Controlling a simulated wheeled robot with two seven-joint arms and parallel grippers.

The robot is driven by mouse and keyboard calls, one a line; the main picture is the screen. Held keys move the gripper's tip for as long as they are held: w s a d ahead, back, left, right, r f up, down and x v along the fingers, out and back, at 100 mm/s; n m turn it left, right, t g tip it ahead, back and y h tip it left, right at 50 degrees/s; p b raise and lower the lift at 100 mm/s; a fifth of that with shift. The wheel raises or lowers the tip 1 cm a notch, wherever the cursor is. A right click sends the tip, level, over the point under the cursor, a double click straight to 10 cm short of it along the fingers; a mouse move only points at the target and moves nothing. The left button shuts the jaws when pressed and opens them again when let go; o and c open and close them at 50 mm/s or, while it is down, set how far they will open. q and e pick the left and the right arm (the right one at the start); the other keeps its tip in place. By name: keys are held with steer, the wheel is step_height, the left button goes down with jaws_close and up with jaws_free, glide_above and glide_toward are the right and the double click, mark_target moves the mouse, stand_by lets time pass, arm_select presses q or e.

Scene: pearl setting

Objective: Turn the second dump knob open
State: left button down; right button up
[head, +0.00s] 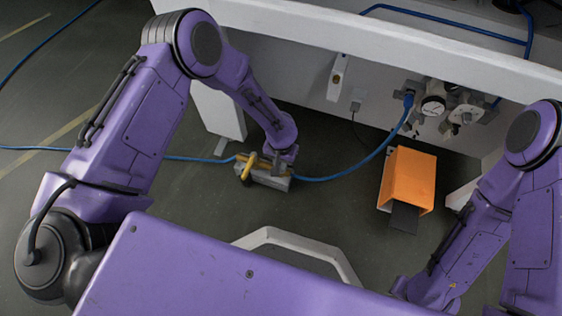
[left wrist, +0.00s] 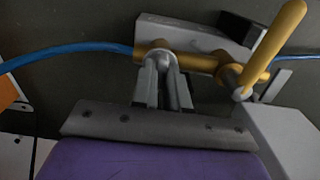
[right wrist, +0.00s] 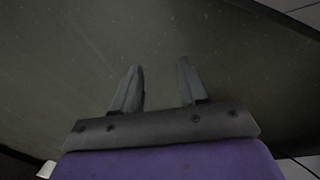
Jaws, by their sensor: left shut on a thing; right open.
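A brass valve pipe (left wrist: 198,62) on a grey block (left wrist: 202,30) shows in the left wrist view, with blue hose at both ends. A yellow lever handle (left wrist: 277,38) sticks up at its right side. My left gripper (left wrist: 163,80) is shut on a small grey knob (left wrist: 157,56) at the left part of the pipe; the fingers partly hide the knob. In the head view the same gripper (head: 282,160) is at the grey block (head: 264,180), right of the yellow handle (head: 247,168). My right gripper (right wrist: 160,80) is open and empty above dark floor.
Blue hose (head: 350,168) runs from the block up to a fitting beside a pressure gauge (head: 432,106) under the white bench (head: 360,42). An orange pedal box (head: 408,178) stands on the floor to the right. A white bench leg (head: 215,112) is behind my left arm.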

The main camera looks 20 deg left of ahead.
steer(key=shift+r, duration=0.1)
arm_select(q)
steer(key=m+p, duration=0.2)
steer(key=m, duration=0.1)
steer(key=shift+r, duration=0.2)
steer(key=m+p, duration=0.1)
steer(key=m, duration=0.1)
steer(key=shift+m+p, duration=0.35)
steer(key=shift+m, duration=0.05)
steer(key=m+p, duration=0.1)
steer(key=m, duration=0.4)
steer(key=shift+f+m, duration=0.15)
steer(key=shift+m, duration=0.15)
steer(key=m+p, duration=0.1)
steer(key=m, duration=0.2)
steer(key=shift+m, duration=1.7)
arm_select(e)
steer(key=w+r+m+t+h, duration=0.1)
steer(key=w+r+m+t, duration=0.1)
steer(key=r, duration=0.3)
steer(key=shift+w+d+r+m+t+h, duration=0.3)
steer(key=shift+w+d+m+t, duration=0.1)
steer(key=shift+w, duration=0.3)
arm_select(q)
steer(key=c, duration=1.1)
jaws_free()
steer(key=shift+c, duration=0.2)
